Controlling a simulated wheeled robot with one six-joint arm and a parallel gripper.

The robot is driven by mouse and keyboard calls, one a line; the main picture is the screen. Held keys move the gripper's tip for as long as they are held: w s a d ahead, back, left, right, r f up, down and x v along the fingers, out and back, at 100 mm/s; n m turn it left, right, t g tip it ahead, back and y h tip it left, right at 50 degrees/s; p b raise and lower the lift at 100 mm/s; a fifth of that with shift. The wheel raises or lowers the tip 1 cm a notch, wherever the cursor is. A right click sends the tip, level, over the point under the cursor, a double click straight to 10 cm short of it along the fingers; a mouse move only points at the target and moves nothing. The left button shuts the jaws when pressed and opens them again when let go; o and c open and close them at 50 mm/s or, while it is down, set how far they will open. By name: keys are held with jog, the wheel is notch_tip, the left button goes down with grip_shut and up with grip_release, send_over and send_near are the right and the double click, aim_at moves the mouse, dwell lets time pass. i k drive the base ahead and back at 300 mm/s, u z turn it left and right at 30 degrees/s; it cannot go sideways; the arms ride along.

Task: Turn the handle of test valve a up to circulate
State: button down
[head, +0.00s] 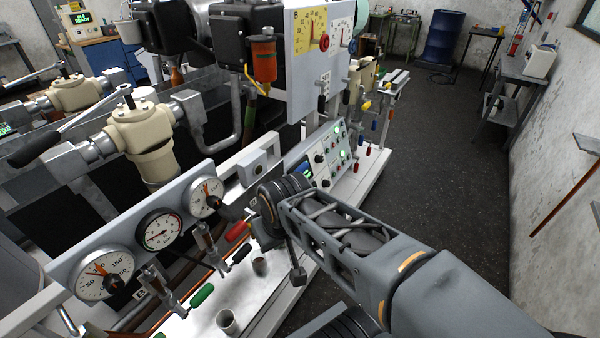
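My arm reaches in from the lower right, and my gripper (266,228) is at the near edge of the bench, beside a small valve with a red handle (238,231). The gripper is dark and seen from behind. Its fingertips are mostly hidden, so I cannot tell whether it touches the handle. A second small valve with a green handle (202,296) is nearer, below the gauges. A plate lettered B (140,293) is beside that valve. I cannot read a plate that marks test valve a, and its circulate mark does not show clearly.
Three round gauges (160,232) line a grey panel behind the valves. Small cups (228,321) stand on the white tray below. A control box with green lamps (322,158) is beyond my gripper. Large cream valves (145,130) are behind left. Dark floor (440,170) is clear to the right.

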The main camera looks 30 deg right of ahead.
aim_at(302, 168)
jog(key=z, duration=0.45)
jog(key=k, duration=0.55)
jog(key=z, duration=0.8)
jog(key=i, duration=1.15)
jog(key=u, duration=0.95)
